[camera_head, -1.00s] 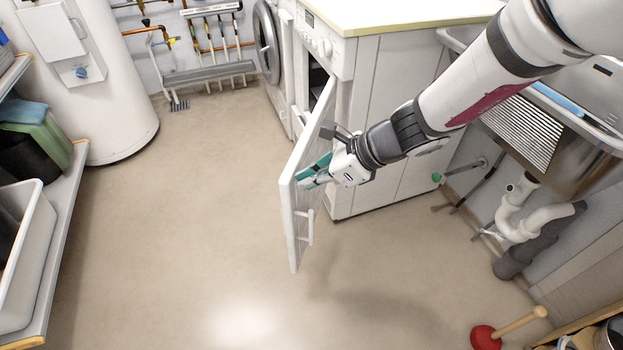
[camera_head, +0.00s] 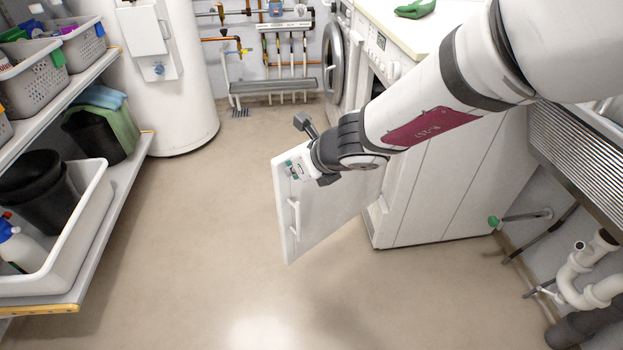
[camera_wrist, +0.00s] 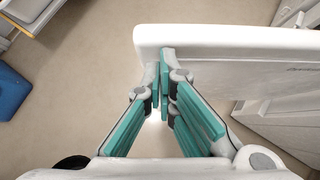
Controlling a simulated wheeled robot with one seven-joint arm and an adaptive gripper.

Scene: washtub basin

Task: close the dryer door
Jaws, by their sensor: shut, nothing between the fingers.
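The dryer (camera_head: 430,190) is the white appliance under the pale worktop, with a knob on its front. Its white door (camera_head: 335,210) stands open, swung out over the floor, with a bar handle (camera_head: 295,218) on the face I see. My gripper (camera_head: 291,170) is at the door's upper free corner, away from the dryer. In the wrist view, my shut, empty teal-padded fingers (camera_wrist: 168,75) overlap the door's rounded edge (camera_wrist: 230,38) near its corner. I cannot tell whether they touch it. My arm hides much of the dryer's front and the door's upper part.
A machine with a round door (camera_head: 334,62) stands beyond the dryer. A shelf (camera_head: 110,205) with bins is on the left, a white tank (camera_head: 170,90) behind it. Sink pipes (camera_head: 580,275) are at right.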

